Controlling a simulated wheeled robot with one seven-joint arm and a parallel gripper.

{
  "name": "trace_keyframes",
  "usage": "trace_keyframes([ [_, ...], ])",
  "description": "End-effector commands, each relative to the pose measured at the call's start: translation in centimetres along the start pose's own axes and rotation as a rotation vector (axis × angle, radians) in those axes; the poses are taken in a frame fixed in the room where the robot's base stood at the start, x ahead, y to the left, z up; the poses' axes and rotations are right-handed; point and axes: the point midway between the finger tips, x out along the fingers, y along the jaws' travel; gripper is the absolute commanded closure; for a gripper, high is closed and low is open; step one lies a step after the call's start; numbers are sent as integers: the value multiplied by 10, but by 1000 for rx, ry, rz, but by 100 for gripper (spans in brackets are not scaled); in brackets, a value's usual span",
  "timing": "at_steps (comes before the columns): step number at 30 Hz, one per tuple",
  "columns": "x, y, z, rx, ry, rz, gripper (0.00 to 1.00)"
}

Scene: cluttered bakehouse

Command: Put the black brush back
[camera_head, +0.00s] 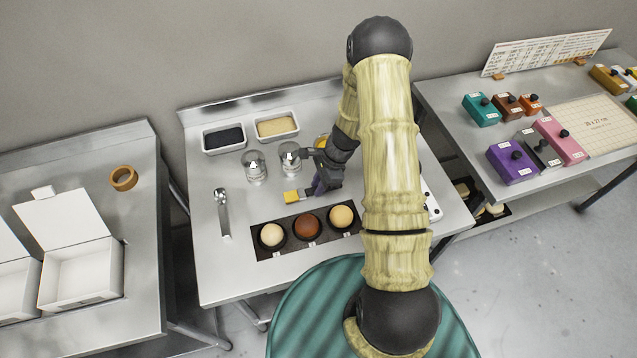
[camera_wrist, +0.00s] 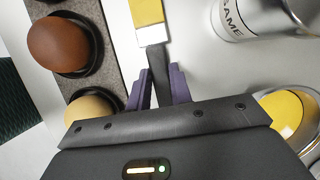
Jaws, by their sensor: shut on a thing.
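The black brush (camera_head: 290,197) shows yellow bristles and a pale metal band toward the left in the head view. In the wrist view its black handle (camera_wrist: 158,62) runs between the purple fingers of my gripper (camera_wrist: 160,88), which is shut on it. My gripper (camera_head: 318,186) in the head view is over the middle table, just behind the dark bun tray and in front of the metal tins. I cannot tell whether the brush touches the tabletop. A pot with yellow contents (camera_head: 321,142) stands behind my gripper, partly hidden by my arm; it also shows in the wrist view (camera_wrist: 284,112).
Two metal tins (camera_head: 255,168) stand close behind the brush. A dark tray (camera_head: 263,253) holds three round buns. A metal scoop (camera_head: 223,212) lies to the left, with bare tabletop around it. Two seed trays (camera_head: 224,149) sit at the back. White boxes (camera_head: 85,274) stand on the left table.

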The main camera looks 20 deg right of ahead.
Motion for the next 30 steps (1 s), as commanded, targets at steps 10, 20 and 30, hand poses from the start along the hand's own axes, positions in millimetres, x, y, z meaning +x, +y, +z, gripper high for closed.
trace_keyframes([
  [10, 4, 0, -1, -1, 0, 0, 95],
  [20, 4, 0, -1, -1, 0, 0, 57],
  [30, -10, -1, -1, -3, 1, -3, 57],
])
